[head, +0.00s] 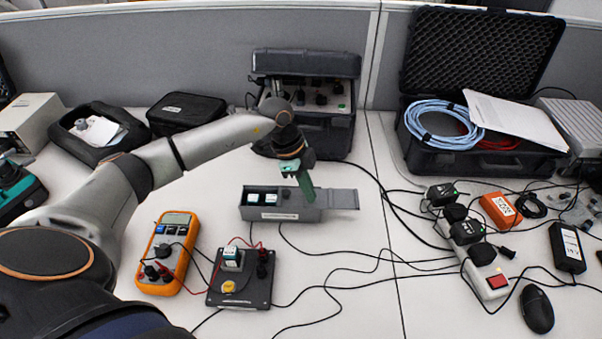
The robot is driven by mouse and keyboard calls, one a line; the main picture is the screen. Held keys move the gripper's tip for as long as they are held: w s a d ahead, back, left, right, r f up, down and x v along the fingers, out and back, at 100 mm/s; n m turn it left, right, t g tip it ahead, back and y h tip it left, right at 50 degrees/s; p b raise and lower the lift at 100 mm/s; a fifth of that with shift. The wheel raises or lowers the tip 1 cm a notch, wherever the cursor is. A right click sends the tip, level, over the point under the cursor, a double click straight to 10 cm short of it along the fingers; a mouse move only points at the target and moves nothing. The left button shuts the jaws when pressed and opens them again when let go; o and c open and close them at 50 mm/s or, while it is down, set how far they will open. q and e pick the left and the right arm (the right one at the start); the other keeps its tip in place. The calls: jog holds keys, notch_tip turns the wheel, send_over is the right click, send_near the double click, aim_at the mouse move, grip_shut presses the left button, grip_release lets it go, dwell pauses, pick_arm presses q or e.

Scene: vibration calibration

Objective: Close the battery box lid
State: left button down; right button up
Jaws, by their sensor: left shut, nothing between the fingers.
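The grey battery box (285,214) lies on the table in the middle of the head view. Its left part is open at the top, and white and green items show inside. A flat grey lid (343,200) sticks out past the box's right end, so the box is partly uncovered. My left gripper (306,190) has green fingers, is shut and empty, and points down at the middle of the box. Its fingertips overlap the box in the picture; I cannot tell whether they touch it. The arm and fingers hide part of the box top. My right gripper is not in view.
An orange multimeter (168,252) and a dark terminal board (241,289) with leads lie in front. A power strip (484,268) with adapters stands at right. An open grey case (325,133) stands behind the box. Black cables cross the table right of the box.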

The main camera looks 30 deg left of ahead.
aim_at(298, 199)
pick_arm(q)
jog(key=a, duration=0.1)
jog(key=s+a, duration=0.1)
jog(key=a, duration=0.1)
jog(key=shift+a+f, duration=0.2)
jog(key=shift+a, duration=0.15)
jog(key=shift+s+a+p, duration=0.1)
jog(key=shift+p, duration=0.2)
jog(key=s+a+p, duration=0.1)
jog(key=a, duration=0.1)
jog(key=s+a+p, duration=0.1)
jog(key=s+a, duration=0.1)
jog(key=a, duration=0.1)
jog(key=s+a+p, duration=0.1)
jog(key=s+a, duration=0.1)
jog(key=a, duration=0.1)
jog(key=shift+s+a, duration=0.1)
jog(key=shift+a, duration=0.1)
